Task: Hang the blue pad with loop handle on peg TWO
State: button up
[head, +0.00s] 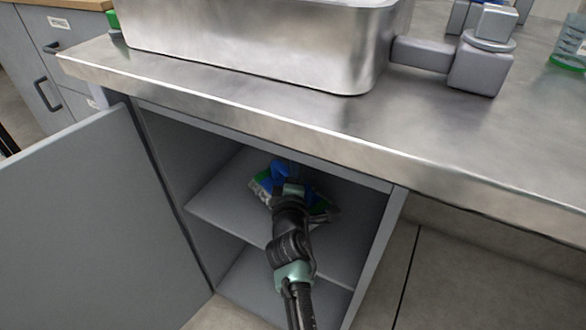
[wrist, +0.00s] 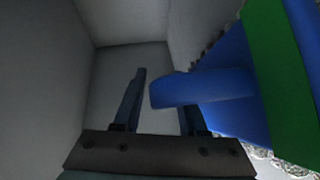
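The blue pad (head: 262,182) lies on the shelf inside the open cabinet in the head view, partly hidden behind my gripper (head: 291,188). Its blue loop handle (head: 281,167) stands up beside the gripper. In the wrist view, the handle (wrist: 205,88) reaches in from the right, with its rounded end between my gripper's two fingers (wrist: 158,82). The handle covers part of the right finger. The fingers are apart, with a gap between the left finger and the handle. A green band (wrist: 280,75) crosses the pad's blue body. No peg marked TWO is visible.
The cabinet shelf (head: 222,205) is narrow, with side walls close by. The open grey door (head: 90,220) stands to the left. A steel counter (head: 300,120) overhangs the opening and carries a large metal basin (head: 260,45) and grey equipment (head: 480,65).

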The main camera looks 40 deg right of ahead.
jog(key=shift+o, duration=0.4)
jog(key=shift+r, duration=0.25)
jog(key=p+v, duration=0.3)
jog(key=v, duration=0.9)
jog(key=shift+f+p, duration=0.1)
jog(key=shift+p, duration=0.25)
jog(key=shift+s, duration=0.1)
